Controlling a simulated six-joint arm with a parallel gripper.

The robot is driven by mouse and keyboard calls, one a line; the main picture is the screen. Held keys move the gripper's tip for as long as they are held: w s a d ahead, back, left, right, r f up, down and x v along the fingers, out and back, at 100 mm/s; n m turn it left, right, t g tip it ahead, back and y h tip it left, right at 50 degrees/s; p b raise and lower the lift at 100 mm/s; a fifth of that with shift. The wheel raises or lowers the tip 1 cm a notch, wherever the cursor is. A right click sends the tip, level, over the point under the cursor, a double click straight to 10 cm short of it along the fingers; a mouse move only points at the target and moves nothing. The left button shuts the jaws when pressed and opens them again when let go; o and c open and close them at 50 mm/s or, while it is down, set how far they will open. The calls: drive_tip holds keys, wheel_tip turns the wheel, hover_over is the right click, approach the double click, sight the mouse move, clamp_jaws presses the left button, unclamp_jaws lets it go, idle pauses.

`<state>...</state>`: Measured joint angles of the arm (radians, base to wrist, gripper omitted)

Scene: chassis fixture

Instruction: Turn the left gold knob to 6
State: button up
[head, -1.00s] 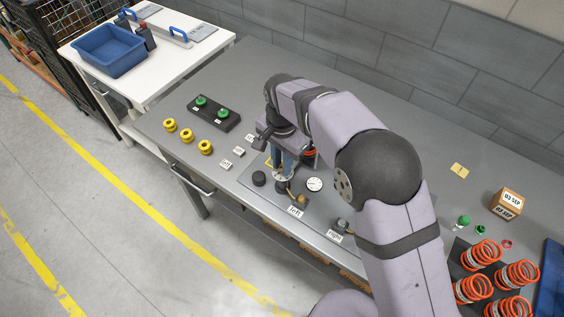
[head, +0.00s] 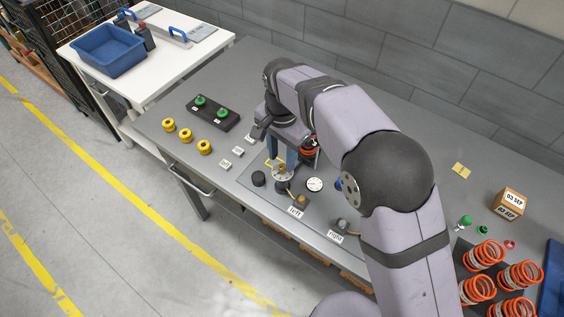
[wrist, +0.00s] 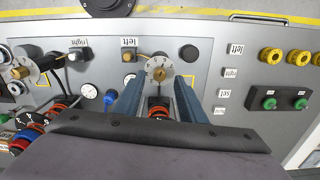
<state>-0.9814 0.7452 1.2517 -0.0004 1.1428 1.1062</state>
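The left gold knob (wrist: 160,73) stands at the middle of a pale round dial (wrist: 159,66) with marks round its rim; its setting is too small to read. In the head view the left gold knob (head: 281,168) and its dial show just below my fingers. My gripper (wrist: 158,85) is open, one blue-grey finger on each side of the knob in the wrist view, with gaps between. In the head view my gripper (head: 281,160) is above the dial and seems clear of the knob. The "left" label (head: 296,211) sits in front.
A second dial with a gold knob (wrist: 21,72) stands by the "right" label (wrist: 78,43). A white gauge (head: 314,184) and a black knob (head: 258,179) flank the left dial. Yellow knobs (head: 186,135) and a box with green buttons (head: 214,113) are to the left.

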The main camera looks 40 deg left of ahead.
sight(283, 167)
drive_tip(key=shift+r+b, duration=0.55)
drive_tip(key=shift+r, duration=1.7)
drive_tip(key=shift+d, duration=0.1)
drive_tip(key=w+d+f, duration=0.1)
drive_tip(key=w+d, duration=0.2)
drive_tip(key=d, duration=0.8)
drive_tip(key=w+d, duration=0.3)
drive_tip(key=d, duration=0.9)
drive_tip(key=s+d+f, duration=0.2)
drive_tip(key=s+d, duration=0.4)
drive_tip(key=d, duration=0.4)
drive_tip(key=s+d+f+n, duration=0.1)
drive_tip(key=s+d+f, duration=0.2)
drive_tip(key=s+d, duration=0.3)
drive_tip(key=d, duration=0.4)
drive_tip(key=shift+s+f, duration=0.35)
drive_tip(key=shift+s, duration=0.05)
